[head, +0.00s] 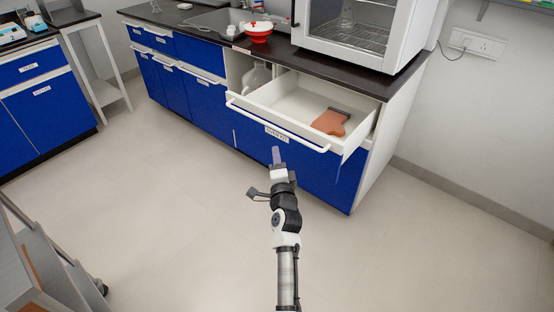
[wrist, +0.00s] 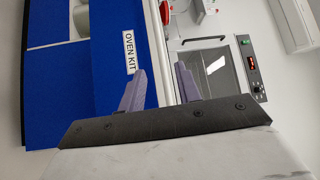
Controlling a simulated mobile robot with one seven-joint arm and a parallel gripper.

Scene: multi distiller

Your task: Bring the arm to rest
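My gripper (head: 277,155) is raised in front of the blue cabinet, below and in front of the pulled-out drawer in the head view. In the wrist view its two purple-grey fingers (wrist: 160,78) stand apart with an empty gap between them. Nothing is held. My arm reaches forward from the bottom of the head view. The drawer (head: 262,108) stands open, and its label reads "OVEN KIT" (wrist: 129,52) in the wrist view. An orange-brown flat item with a dark edge (head: 330,122) lies inside the drawer. The fingers appear clear of the drawer handle.
A white oven (head: 400,40) stands on the dark counter above the drawer. A red and white bowl (head: 258,36) and a sink (head: 215,20) are to its left. A cart (head: 45,265) stands at lower left. The floor (head: 160,220) around my arm is clear.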

